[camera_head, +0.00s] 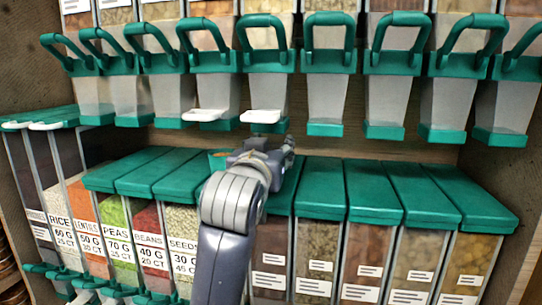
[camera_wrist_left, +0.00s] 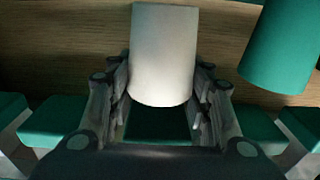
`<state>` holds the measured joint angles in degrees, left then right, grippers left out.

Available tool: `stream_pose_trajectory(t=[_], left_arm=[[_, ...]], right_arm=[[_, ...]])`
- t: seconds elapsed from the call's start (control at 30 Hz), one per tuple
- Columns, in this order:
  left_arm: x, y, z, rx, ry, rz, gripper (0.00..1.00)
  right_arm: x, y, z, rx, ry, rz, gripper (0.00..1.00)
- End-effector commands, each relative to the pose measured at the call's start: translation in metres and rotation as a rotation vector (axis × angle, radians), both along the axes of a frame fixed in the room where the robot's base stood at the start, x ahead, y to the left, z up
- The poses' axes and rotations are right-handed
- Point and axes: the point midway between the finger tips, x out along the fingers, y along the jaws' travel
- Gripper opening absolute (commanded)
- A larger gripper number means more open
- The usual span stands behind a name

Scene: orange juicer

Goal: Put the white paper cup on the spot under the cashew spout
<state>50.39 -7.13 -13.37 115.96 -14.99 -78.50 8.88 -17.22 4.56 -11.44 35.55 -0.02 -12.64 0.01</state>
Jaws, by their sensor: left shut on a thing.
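The white paper cup (camera_wrist_left: 163,55) stands out pale between the two fingers of my left gripper (camera_wrist_left: 160,98) in the left wrist view. The fingers are shut on its sides. In the head view my left gripper (camera_head: 280,147) is over the green lids of the lower bins, just below the upper row of spouts. The cup cannot be made out there; my own arm and the dispensers hide it. No cashew label is readable, so I cannot tell which spout is the cashew one. My right gripper is not in view.
Upper dispensers with green handles (camera_head: 331,30) hang close above my gripper. Two have white lips (camera_head: 203,115) (camera_head: 260,116). Lower bins with green lids (camera_head: 334,190) fill the front. A green spout end (camera_wrist_left: 280,50) is right of the cup, before a wooden back wall (camera_wrist_left: 60,50).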

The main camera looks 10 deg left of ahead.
Motion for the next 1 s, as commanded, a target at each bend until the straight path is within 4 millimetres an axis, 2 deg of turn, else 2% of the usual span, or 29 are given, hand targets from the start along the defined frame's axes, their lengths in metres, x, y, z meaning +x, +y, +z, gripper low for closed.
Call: stream_pose_trajectory(t=[0.03,0.1,0.53,0.57,0.63,1.0], left_arm=[[-0.0011,0.0001,-0.0095,0.001,0.003,0.000,0.35],[-0.0017,0.0000,-0.0137,0.000,0.002,0.000,0.35],[-0.0022,-0.0002,-0.0193,-0.001,0.000,0.000,0.35],[-0.0022,-0.0002,-0.0191,-0.001,0.000,0.000,0.48],[-0.0022,-0.0002,-0.0183,0.000,0.000,0.000,0.64],[-0.0023,-0.0002,-0.0167,0.000,0.000,0.000,0.66]], right_arm=[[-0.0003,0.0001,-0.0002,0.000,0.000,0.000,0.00],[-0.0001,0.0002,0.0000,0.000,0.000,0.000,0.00],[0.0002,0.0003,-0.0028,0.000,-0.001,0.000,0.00],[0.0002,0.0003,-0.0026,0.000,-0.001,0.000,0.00],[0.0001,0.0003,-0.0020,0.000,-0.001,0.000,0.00],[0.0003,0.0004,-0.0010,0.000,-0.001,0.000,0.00]])
